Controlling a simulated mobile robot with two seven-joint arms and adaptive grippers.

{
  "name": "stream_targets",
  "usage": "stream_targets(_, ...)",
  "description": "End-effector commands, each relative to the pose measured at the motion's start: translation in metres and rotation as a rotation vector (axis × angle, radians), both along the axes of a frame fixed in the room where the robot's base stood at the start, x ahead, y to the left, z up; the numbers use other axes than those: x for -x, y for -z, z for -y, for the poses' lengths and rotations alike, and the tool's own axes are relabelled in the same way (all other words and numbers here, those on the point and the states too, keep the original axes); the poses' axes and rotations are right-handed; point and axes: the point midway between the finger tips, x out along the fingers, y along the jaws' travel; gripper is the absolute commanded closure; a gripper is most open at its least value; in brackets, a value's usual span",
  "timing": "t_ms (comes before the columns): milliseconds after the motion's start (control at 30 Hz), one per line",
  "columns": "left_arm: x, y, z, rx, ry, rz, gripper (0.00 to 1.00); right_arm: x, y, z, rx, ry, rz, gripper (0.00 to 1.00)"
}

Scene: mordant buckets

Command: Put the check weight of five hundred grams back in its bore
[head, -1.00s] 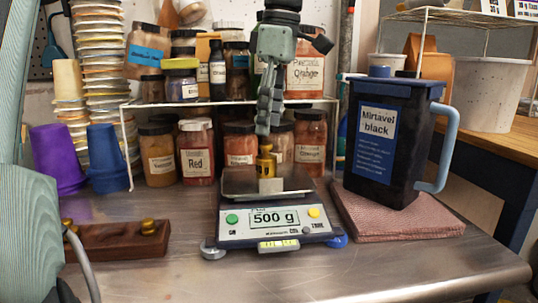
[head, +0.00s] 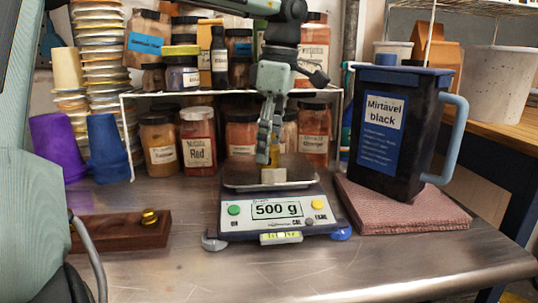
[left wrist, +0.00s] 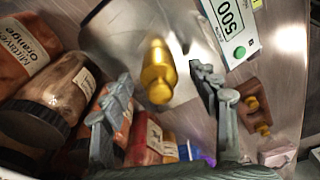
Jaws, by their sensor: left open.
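The brass check weight (head: 274,156) stands upright on the pan (head: 240,178) of the scale (head: 278,211), whose display reads 500 g. In the left wrist view the brass weight (left wrist: 158,72) appears between the two spread fingers, with gaps visible to both. The dark wooden block (head: 112,232) lies at the left, with a brass weight (head: 150,216) in it. My right gripper is out of view.
A shelf of pigment jars (head: 198,142) stands right behind the scale. A black jug (head: 387,135) stands on a folded pink cloth (head: 405,211) to the right. Purple (head: 60,145) and blue cups stand at the left. The front of the steel table is clear.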

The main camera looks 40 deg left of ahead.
Motion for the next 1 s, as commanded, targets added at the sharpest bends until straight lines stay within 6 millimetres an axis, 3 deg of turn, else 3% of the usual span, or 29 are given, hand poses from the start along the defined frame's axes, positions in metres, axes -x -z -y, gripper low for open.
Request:
stream_targets(67, 0.000, 0.000, 0.000, 0.000, 0.000, 0.000, 0.42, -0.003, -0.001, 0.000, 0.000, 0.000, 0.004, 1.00)
stream_targets(533, 0.000, -0.001, 0.000, 0.000, 0.000, 0.000, 1.00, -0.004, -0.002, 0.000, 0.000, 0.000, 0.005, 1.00)
stream_targets(1000, -0.001, -0.007, 0.000, -0.001, 0.000, 0.003, 1.00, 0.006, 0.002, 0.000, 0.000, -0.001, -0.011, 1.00)
